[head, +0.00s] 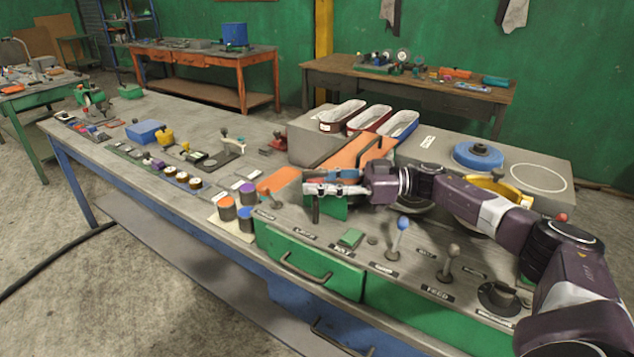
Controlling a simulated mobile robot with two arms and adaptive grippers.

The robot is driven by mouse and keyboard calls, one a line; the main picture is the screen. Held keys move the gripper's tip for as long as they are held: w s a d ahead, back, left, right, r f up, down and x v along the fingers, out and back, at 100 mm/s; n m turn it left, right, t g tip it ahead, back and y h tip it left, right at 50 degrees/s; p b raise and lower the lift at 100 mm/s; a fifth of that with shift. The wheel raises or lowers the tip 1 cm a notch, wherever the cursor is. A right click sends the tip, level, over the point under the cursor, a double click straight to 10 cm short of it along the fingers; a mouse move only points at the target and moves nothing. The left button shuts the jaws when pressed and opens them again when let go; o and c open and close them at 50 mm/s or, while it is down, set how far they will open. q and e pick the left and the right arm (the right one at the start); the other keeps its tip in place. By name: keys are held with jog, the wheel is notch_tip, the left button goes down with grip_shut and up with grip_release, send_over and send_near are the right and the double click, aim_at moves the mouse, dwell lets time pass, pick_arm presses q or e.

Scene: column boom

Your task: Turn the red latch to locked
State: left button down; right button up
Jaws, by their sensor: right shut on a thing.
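My right gripper (312,188) reaches in from the right over the middle of the bench and points left. Its fingers are shut on a dark upright handle (316,210) in front of a green block (334,208). The fingers hide the handle's top. A small red piece (279,141), perhaps the red latch, sits farther back on the bench, left of the grey box and apart from my gripper. It is too small to tell how it is turned. Another red knob (561,217) shows at the right beside my arm. My left gripper is out of view.
Levers with a blue knob (403,222) and a grey knob (453,249) stand on the front panel. Orange and blue cylinders (227,207) stand left of my gripper. Three trays (369,119) lie behind it. A blue disc (478,155) lies at the back right.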

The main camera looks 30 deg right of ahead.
jog(key=o, duration=1.2)
jog(key=shift+c, duration=0.2)
jog(key=v, duration=0.7)
jog(key=shift+d, duration=0.15)
jog(key=shift+s, duration=0.15)
